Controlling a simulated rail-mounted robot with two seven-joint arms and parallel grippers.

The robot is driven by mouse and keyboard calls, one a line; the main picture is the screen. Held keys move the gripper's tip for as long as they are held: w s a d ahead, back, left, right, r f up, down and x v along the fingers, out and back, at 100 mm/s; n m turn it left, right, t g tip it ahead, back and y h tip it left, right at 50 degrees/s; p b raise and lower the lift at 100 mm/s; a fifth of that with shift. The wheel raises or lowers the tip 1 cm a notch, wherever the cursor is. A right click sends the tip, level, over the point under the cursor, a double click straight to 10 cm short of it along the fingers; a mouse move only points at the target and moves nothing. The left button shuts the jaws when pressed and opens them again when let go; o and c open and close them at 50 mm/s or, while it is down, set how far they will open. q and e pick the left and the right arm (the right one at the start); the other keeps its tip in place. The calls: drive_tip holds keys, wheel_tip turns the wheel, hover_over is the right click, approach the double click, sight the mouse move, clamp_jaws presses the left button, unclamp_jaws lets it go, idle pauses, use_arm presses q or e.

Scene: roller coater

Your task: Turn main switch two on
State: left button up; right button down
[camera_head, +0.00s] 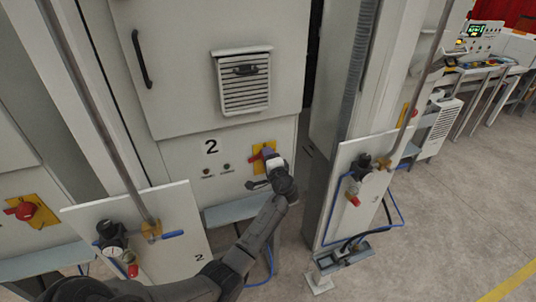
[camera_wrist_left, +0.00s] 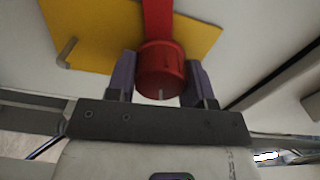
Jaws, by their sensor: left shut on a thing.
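Main switch two has a red rotary handle (camera_head: 254,158) on a yellow plate (camera_head: 257,148), on the cabinet front to the right of the black "2" label (camera_head: 211,146). In the left wrist view, its round red knob (camera_wrist_left: 160,72) sits between the two purple fingers, with a red bar running up from it across the yellow plate (camera_wrist_left: 95,30). My left gripper (camera_head: 270,156) is shut on the knob and partly hides the switch in the head view. My right gripper is not in view.
Another red switch (camera_head: 22,211) is at the far left. Panels with gauges and blue valve handles (camera_head: 138,225) stand on both sides of my arm. Open floor (camera_head: 430,220) lies at the right.

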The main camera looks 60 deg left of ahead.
use_arm(q)
drive_tip(key=shift+m+p, duration=1.05)
drive_tip(key=shift+m, duration=0.75)
drive_tip(key=o, duration=0.9)
drive_tip(key=b+v, duration=0.1)
drive_tip(key=v, duration=1.2)
drive_tip(key=shift+d+b, duration=0.35)
drive_tip(key=shift+d, duration=0.05)
